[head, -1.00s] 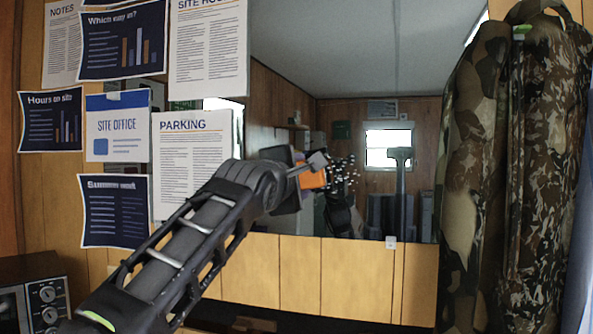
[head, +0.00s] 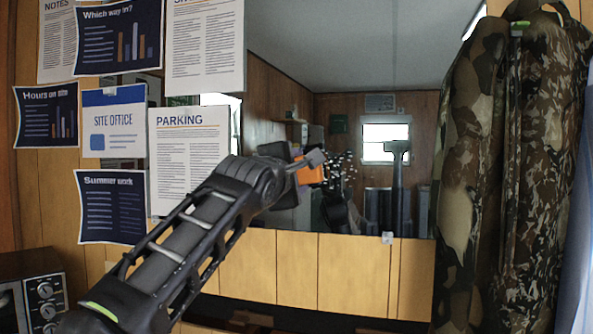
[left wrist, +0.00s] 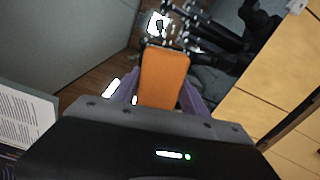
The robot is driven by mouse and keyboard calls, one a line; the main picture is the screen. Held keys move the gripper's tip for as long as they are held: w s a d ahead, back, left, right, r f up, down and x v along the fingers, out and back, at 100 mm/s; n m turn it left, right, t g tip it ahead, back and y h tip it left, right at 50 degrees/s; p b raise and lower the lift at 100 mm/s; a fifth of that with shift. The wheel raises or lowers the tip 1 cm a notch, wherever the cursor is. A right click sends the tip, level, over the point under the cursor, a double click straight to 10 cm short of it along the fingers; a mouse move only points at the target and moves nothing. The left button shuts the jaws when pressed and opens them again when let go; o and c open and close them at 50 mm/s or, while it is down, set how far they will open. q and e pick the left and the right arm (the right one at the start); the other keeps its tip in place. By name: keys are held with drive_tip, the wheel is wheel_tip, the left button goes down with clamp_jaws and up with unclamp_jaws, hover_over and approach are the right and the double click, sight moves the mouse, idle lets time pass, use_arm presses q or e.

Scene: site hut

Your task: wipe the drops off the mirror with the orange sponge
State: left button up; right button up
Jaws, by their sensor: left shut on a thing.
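The mirror (head: 350,60) hangs on the wood-panelled wall and reflects the room and parts of me. A cluster of white drops (head: 343,166) shows on its lower middle. My left gripper (head: 308,165) is in front of the mirror, just left of the drops, shut on the orange sponge (head: 309,172). In the left wrist view the sponge (left wrist: 164,78) sticks out between the fingers, with some drops (left wrist: 178,40) beyond its far end. I cannot tell whether the sponge touches the glass. My right gripper is not in view.
Papers (head: 120,128) and a parking notice (head: 178,160) cover the wall and the mirror's left part. A dark appliance with knobs (head: 40,290) stands at lower left.

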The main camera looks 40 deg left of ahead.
sight(316, 172)
use_arm(q)
drive_tip(key=shift+w+a+p, duration=0.2)
drive_tip(key=shift+w+p, duration=0.3)
drive_tip(key=shift+w, duration=0.15)
drive_tip(key=shift+d, duration=0.15)
drive_tip(key=shift+w+d, duration=0.3)
drive_tip(key=shift+d, duration=0.55)
drive_tip(key=shift+w+d, duration=0.25)
drive_tip(key=shift+d, duration=0.6)
drive_tip(key=shift+w+d, duration=0.3)
drive_tip(key=shift+d, duration=0.35)
drive_tip(key=shift+w+d, duration=0.25)
drive_tip(key=shift+d, duration=0.35)
drive_tip(key=shift+w+d, duration=0.15)
drive_tip(key=shift+d, duration=0.35)
drive_tip(key=shift+d, duration=0.1)
